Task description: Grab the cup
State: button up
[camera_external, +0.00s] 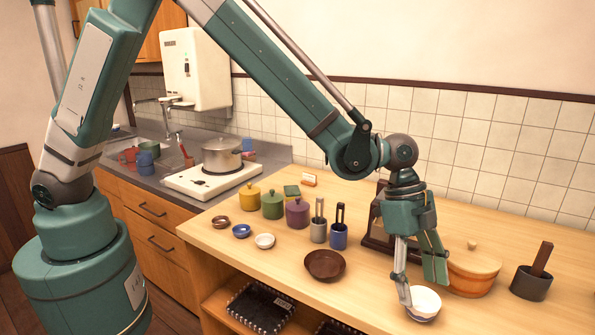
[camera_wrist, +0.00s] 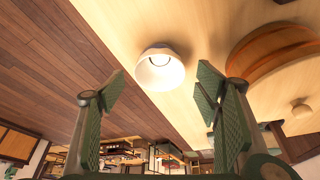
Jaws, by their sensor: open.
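A white cup (camera_external: 425,304) stands near the front edge of the wooden table, at the lower right of the external view. It also shows in the wrist view (camera_wrist: 160,72), with its opening visible. My gripper (camera_external: 420,282) points down at the cup. Its two green-padded fingers are open and apart. In the wrist view the cup lies ahead of the gap between the fingertips (camera_wrist: 160,88), with nothing held. In the external view one finger overlaps the cup's left side; I cannot tell whether it touches.
An orange lidded pot (camera_external: 472,270) stands close right of my gripper. A dark container with a wooden handle (camera_external: 532,282) is farther right. A brown bowl (camera_external: 325,264), utensil holders and coloured jars stand to the left. A dark wooden object is behind my gripper.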

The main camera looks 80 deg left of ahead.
aim_at(422, 302)
jog(key=shift+x, duration=2.45)
jog(key=shift+s+a+f, duration=0.1)
jog(key=shift+a, duration=0.1)
jog(key=c, duration=1)
